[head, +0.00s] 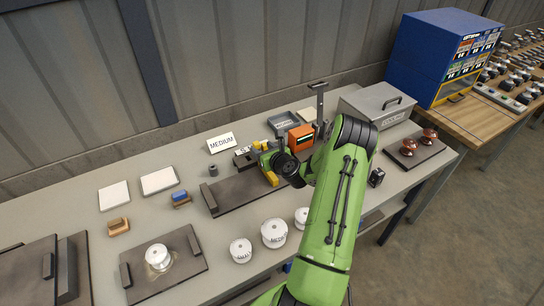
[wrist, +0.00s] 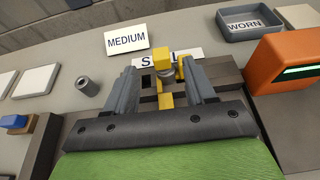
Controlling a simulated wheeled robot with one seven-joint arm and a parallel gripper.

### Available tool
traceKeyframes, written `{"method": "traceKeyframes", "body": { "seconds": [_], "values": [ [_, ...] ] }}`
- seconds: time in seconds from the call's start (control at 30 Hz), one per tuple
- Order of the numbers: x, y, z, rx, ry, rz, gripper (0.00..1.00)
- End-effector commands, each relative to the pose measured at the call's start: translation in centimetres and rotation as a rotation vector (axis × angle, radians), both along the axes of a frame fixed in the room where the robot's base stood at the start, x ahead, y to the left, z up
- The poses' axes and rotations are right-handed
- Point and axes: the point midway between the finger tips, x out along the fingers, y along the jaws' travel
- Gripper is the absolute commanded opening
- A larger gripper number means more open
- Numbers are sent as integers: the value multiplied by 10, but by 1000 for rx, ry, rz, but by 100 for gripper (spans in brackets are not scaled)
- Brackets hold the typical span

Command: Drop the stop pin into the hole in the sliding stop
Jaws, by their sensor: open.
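A yellow-headed piece with a grey collar (wrist: 163,62), apparently the stop pin, stands upright between the fingers of my gripper (wrist: 161,72). The fingers are open on either side of it, with no clear contact. Whether its lower end sits in a hole is hidden. Below it is a yellow part (wrist: 165,100), perhaps of the sliding stop, on a dark rail (head: 235,193). A grey block with a dark square opening (wrist: 148,80) is beside the left finger. In the head view my gripper (head: 272,168) is low over the rail's far end, partly covered by my arm.
An orange box (wrist: 290,65) stands close on the right, with a grey WORN tray (wrist: 250,27) behind. A small grey cylinder (wrist: 88,88) and a MEDIUM sign (head: 221,143) are at left. White insulators (head: 274,233) stand in front of the rail. A tall post (head: 319,100) rises behind.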

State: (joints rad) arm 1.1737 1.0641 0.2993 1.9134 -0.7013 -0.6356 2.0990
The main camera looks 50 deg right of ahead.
Motion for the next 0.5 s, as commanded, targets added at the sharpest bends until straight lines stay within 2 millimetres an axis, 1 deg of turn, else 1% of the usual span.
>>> {"method": "traceKeyframes", "body": {
  "seconds": [0.03,0.1,0.2,0.3,0.4,0.5],
  "values": [
    [-15,3,5,3,1,-4,55],
    [-33,9,12,3,0,-3,55],
    [-57,17,22,3,-2,-2,55],
    [-77,24,30,3,-4,-1,55],
    [-91,29,36,2,-4,2,55],
    [-97,31,39,1,-5,3,55]
  ]
}}
